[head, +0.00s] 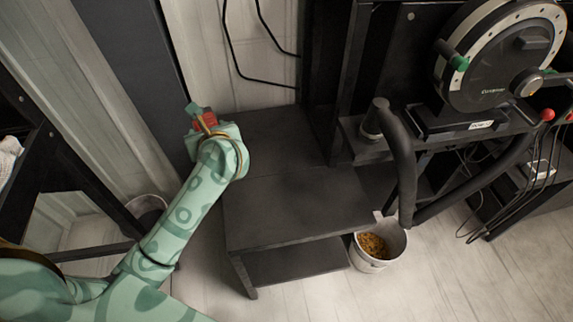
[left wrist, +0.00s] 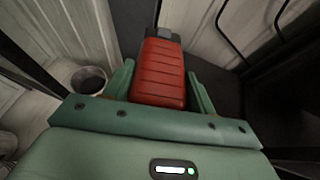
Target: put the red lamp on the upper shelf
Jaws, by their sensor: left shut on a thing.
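The red lamp (left wrist: 158,75) has a ribbed red body and a dark grey end, and sits between the two green fingers of my left gripper (left wrist: 160,85) in the left wrist view. In the head view a small part of the lamp (head: 207,120) shows at the end of my left arm. The left gripper (head: 203,125) is shut on it, beside the left edge of the dark shelf unit. The unit's upper shelf (head: 290,205) is bare on top, with a lower shelf (head: 295,262) below it. My right gripper is not in view.
A seed meter with a round disc (head: 500,60) stands on a black bench at the right. Thick black hoses (head: 402,165) hang from it. A white bucket of seed (head: 377,247) stands on the floor right of the shelf. A dark rack stands at the far left.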

